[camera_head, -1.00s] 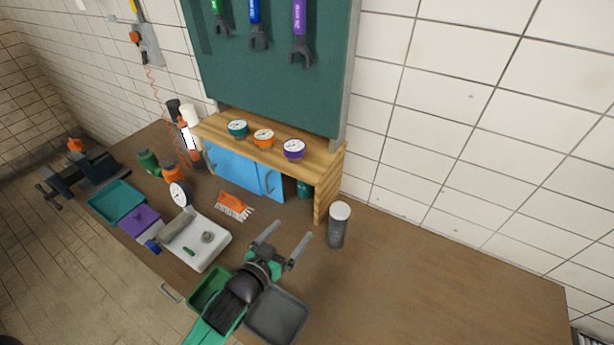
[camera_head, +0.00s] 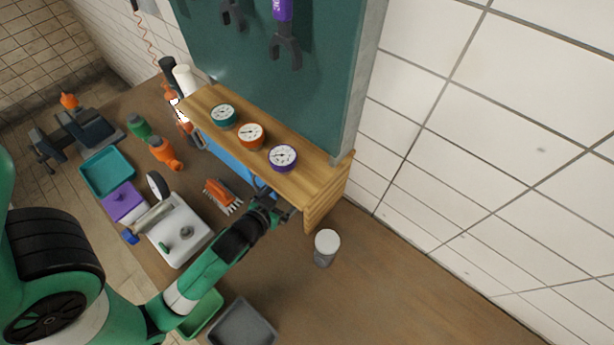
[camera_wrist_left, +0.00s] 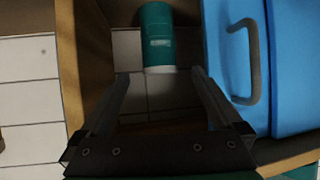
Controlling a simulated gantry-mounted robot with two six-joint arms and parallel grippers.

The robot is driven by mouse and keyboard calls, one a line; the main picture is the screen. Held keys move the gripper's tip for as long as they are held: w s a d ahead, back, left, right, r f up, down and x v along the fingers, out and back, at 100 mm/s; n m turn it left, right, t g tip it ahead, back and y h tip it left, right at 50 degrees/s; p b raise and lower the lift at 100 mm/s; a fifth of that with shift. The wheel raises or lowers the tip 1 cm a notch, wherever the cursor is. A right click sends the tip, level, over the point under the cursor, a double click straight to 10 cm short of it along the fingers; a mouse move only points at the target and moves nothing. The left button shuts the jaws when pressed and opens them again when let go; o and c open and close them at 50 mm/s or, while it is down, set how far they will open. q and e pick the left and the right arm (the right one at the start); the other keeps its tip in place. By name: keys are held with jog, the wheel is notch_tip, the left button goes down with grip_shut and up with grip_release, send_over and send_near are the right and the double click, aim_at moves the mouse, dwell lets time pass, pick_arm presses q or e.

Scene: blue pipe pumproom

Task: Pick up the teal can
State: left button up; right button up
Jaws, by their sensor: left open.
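The teal can (camera_wrist_left: 157,38) stands inside the open compartment of the wooden shelf, beside the blue door, in the left wrist view. It has a paler end and a small label. My left gripper (camera_wrist_left: 161,76) is open, its fingers spread to either side of the can's near end, with nothing held. I cannot tell whether the fingertips reach past it. In the head view my left gripper (camera_head: 284,209) is at the shelf's right opening, and the can is hidden there by the shelf top and gripper. My right gripper is not in view.
The wooden shelf (camera_head: 308,188) carries teal, orange and purple gauges. Its blue door (camera_wrist_left: 230,60) with a grey handle (camera_wrist_left: 250,62) is close beside my gripper. A grey canister with white lid (camera_head: 326,246) stands to the right.

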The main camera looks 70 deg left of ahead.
pick_arm(q)
jog(key=x, duration=0.3)
jog(key=b+x, duration=0.1)
jog(key=x, duration=0.7)
jog(key=shift+w+a+r+b, duration=0.1)
jog(key=shift+w+r+b, duration=0.15)
jog(key=shift+r+b, duration=0.1)
grip_shut()
